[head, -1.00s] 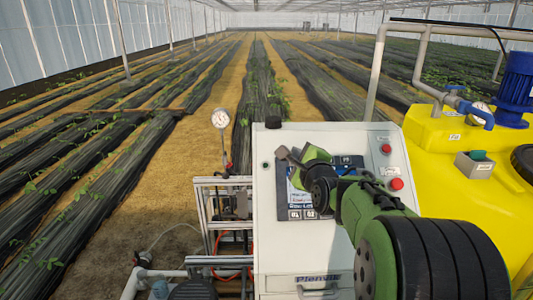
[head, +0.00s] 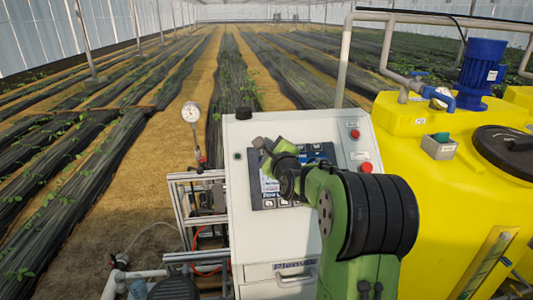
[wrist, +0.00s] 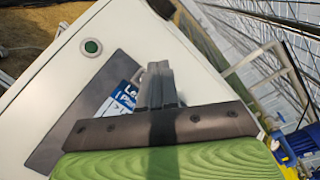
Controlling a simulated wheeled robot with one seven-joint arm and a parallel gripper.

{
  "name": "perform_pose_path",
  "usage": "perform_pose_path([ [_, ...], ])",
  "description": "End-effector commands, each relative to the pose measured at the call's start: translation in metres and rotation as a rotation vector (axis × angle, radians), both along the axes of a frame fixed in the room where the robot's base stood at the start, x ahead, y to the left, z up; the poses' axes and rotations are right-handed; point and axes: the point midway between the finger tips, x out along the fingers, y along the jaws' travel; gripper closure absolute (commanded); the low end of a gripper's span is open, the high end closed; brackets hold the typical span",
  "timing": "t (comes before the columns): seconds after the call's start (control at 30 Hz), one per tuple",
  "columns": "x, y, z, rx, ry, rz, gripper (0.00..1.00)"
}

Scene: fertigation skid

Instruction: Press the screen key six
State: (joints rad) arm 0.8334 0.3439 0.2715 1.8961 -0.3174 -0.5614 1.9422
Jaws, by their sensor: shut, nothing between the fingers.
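The control panel (head: 264,202) is a dark plate on the front of a white cabinet, with a lit screen (head: 270,184) in it. The key six cannot be made out; my arm and gripper cover much of the panel. In the wrist view a corner of the screen (wrist: 126,97) shows white and blue lettering beside the fingers. My gripper (wrist: 158,72) is shut and empty, its fingertips over the panel. In the head view my gripper (head: 261,146) is small and dark in front of the panel's upper part. Whether it touches cannot be told.
Red buttons (head: 366,167) sit right of the panel on the white cabinet (head: 240,240). A green button (wrist: 91,47) is near the cabinet's upper left corner. A yellow tank (head: 430,190) stands close on the right. A gauge (head: 191,112) rises at the left.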

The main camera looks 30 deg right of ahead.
Motion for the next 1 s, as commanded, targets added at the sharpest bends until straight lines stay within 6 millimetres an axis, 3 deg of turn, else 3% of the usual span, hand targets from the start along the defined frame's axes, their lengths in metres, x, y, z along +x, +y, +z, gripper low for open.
perform_pose_path([
  [0.2,0.0112,-0.0061,-0.0165,-0.001,0.000,-0.001,1.00],
  [1.0,0.0121,-0.0064,-0.0159,-0.001,0.000,-0.001,1.00],
])
